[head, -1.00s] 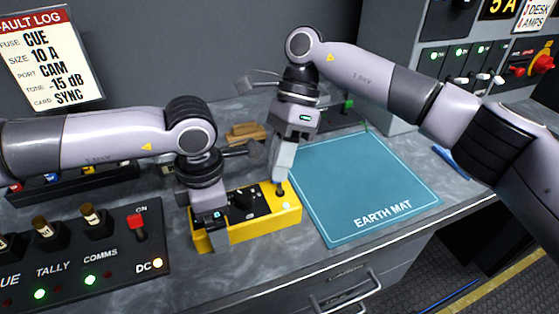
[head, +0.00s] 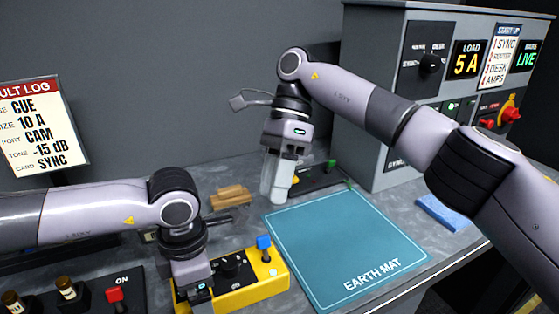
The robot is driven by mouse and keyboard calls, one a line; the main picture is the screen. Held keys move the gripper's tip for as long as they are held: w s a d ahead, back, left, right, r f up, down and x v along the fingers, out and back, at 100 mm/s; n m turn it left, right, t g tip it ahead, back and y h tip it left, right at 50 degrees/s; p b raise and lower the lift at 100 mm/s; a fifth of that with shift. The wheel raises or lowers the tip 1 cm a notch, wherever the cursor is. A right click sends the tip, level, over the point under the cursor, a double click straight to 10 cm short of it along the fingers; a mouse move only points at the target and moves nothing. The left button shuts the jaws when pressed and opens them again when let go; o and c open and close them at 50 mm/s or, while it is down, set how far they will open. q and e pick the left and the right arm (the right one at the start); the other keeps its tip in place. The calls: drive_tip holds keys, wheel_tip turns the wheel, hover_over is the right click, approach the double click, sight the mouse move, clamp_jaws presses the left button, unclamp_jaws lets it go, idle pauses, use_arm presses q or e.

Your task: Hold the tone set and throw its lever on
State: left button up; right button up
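The blue earth mat (head: 345,245) lies right of the tone set. Wooden blocks (head: 231,197) and a dark device (head: 325,178) lie behind. A switch panel (head: 75,295) stands at left, a grey cabinet (head: 385,100) at back right, a blue item (head: 442,212) before it.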

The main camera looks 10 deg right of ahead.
drive_tip(key=shift+v, duration=2)
use_arm(q)
drive_tip(key=o, duration=0.9)
